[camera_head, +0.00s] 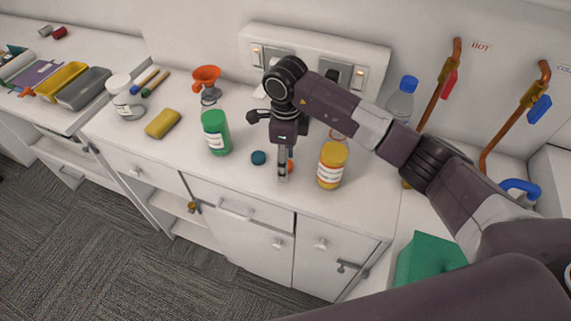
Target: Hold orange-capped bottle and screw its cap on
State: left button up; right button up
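An orange bottle (331,168) with a white label stands upright on the white counter, just right of my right gripper. Its top is orange-yellow; I cannot tell whether a cap is on it. A small orange piece (290,167), perhaps the cap, shows low behind the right gripper's finger and is mostly hidden. My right gripper (283,175) points down at the counter beside this piece. Its fingers are seen edge-on, so I cannot tell whether they are open or hold it. My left gripper is not in view.
A yellow sponge (163,123), white jar (125,100) and orange funnel (206,78) stand further left. A clear blue-capped bottle (402,98) stands behind my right arm, near copper pipes (439,85).

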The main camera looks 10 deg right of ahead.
jog(key=c, duration=0.7)
jog(key=shift+r, duration=0.15)
jog(key=shift+r+b, duration=0.35)
jog(key=shift+r, duration=0.3)
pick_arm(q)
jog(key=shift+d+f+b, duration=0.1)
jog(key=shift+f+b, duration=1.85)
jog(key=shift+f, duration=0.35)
pick_arm(e)
jog(key=shift+r, duration=9.25)
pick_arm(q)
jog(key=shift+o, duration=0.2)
